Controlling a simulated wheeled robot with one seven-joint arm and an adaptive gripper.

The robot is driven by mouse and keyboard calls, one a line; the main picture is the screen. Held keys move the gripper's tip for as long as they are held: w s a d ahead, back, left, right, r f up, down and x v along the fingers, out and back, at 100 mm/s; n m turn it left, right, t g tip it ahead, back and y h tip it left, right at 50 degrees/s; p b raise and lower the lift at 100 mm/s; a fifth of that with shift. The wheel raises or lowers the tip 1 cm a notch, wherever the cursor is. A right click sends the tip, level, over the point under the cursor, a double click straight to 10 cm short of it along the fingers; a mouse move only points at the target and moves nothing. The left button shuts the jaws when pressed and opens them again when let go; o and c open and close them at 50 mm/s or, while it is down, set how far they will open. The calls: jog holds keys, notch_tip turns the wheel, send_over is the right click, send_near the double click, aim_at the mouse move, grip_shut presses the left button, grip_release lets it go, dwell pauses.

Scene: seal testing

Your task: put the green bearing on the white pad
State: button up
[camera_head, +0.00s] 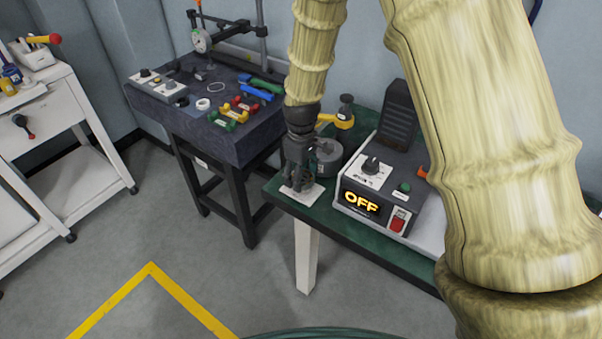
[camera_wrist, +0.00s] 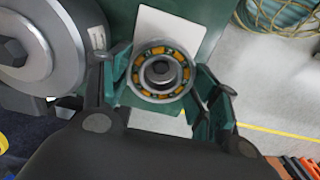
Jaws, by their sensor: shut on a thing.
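The green bearing (camera_wrist: 161,71) shows in the wrist view as a ring with a metal rim, orange and green parts and a dark centre. My gripper (camera_wrist: 162,84) is shut on it, one finger on each side. The white pad (camera_wrist: 167,30) lies beneath, on the green table top. In the head view my gripper (camera_head: 300,177) points down over the white pad (camera_head: 302,193) at the table's front left corner. The bearing is mostly hidden by the fingers there. I cannot tell whether the bearing touches the pad.
A grey cylindrical device (camera_head: 327,158) stands close beside my gripper; it also shows in the wrist view (camera_wrist: 40,45). A control box (camera_head: 377,201) reading OFF is to the right. A dark workbench (camera_head: 222,140) with coloured tools stands at left, and a white cart (camera_head: 62,125) farther left.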

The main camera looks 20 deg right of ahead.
jog(key=shift+f, duration=0.4)
dwell(0.3)
jog(key=o, duration=1.4)
jog(key=shift+r+p, duration=3.15)
jog(key=shift+r, duration=0.85)
